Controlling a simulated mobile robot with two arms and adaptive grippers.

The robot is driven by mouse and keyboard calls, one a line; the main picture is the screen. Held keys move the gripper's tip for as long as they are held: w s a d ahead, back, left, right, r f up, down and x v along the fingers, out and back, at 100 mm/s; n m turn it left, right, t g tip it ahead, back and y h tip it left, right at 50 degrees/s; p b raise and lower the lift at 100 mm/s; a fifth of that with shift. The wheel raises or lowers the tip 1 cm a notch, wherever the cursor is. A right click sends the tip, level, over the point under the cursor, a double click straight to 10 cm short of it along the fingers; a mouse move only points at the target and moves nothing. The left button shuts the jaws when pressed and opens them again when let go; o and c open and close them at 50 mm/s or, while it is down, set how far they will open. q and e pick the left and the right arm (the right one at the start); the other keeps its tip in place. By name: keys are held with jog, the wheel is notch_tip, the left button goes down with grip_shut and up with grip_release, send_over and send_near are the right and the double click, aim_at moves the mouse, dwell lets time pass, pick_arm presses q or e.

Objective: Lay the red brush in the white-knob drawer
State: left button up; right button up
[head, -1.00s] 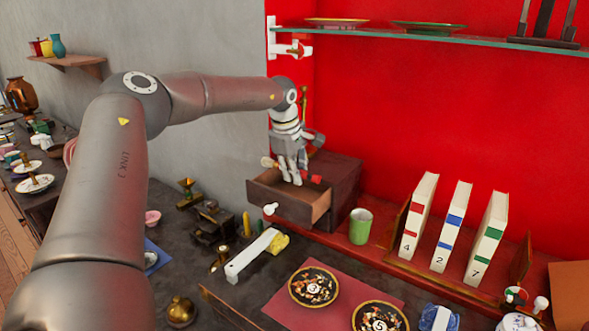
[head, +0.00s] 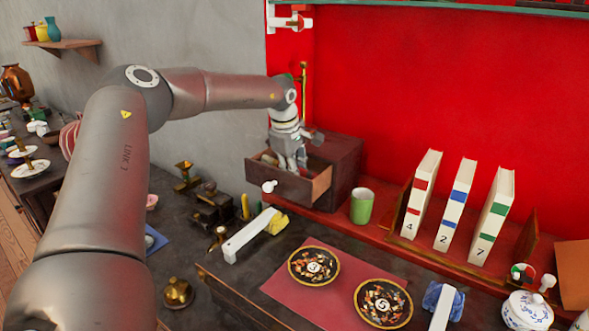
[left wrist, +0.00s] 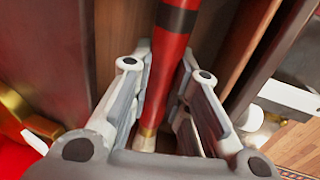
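The white-knob drawer (head: 292,187) is pulled out of a dark wooden cabinet (head: 345,165), with its white knob (head: 269,186) at the front. My left gripper (head: 292,165) points down into the open drawer. In the left wrist view the red brush (left wrist: 173,50), with a dark band and a pale end, lies between the fingers (left wrist: 165,75), which appear closed against it. The drawer's wooden walls flank it there. In the head view the brush is mostly hidden by the gripper and the drawer front. My right gripper is not in view.
A green cup (head: 361,206) stands right of the cabinet, near numbered books (head: 455,204). Brass pieces (head: 212,205) stand left of the drawer. A glass shelf (head: 440,8) hangs above.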

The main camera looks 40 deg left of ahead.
pick_arm(q)
jog(key=o, duration=0.4)
jog(key=shift+o, duration=0.2)
jog(key=v, duration=1.2)
